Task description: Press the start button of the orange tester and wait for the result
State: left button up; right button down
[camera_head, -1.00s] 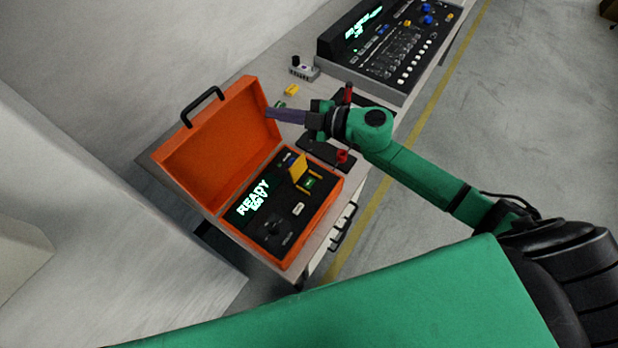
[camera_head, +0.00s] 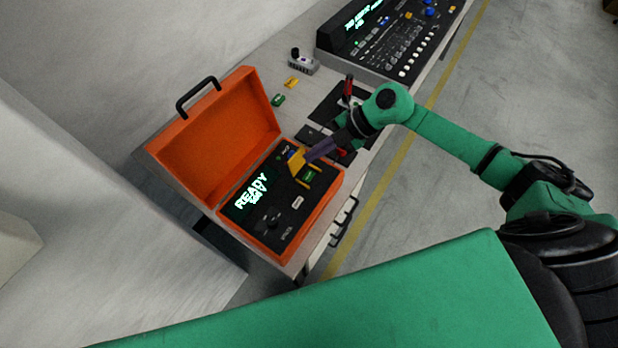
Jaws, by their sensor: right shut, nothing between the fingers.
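The orange tester (camera_head: 317,216) stands open on the bench, its lid (camera_head: 215,135) tilted up at the back. Its dark panel carries a display (camera_head: 252,191) that reads READY with a smaller line below. A green button (camera_head: 309,176) sits between yellow parts on the panel's right side. A raised yellow piece (camera_head: 297,163) stands beside it. My right gripper (camera_head: 309,157) is shut and empty, its fingertips at the upper right of the panel, close to the yellow piece. I cannot tell whether they touch it. My left gripper is not in view.
A black console (camera_head: 390,40) with knobs stands at the back right of the bench. A small grey box (camera_head: 303,64), a yellow block (camera_head: 291,82) and a green block (camera_head: 278,100) lie behind the tester. A wall closes the left side.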

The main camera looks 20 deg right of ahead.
jog(key=b, duration=0.3)
send_over(313, 174)
notch_tip(313, 174, down, 5)
jog(key=shift+r, duration=0.15)
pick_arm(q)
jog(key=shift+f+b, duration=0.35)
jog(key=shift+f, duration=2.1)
pick_arm(e)
jog(key=shift+f, duration=0.6)
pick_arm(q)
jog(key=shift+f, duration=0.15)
pick_arm(e)
jog(key=shift+f, duration=0.4)
pick_arm(q)
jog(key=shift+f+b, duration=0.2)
jog(key=shift+b, duration=0.1)
pick_arm(e)
jog(key=shift+f, duration=0.4)
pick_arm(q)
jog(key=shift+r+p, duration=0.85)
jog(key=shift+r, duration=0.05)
pick_arm(e)
jog(key=shift+r, duration=0.8)
jog(key=shift+r, duration=0.1)
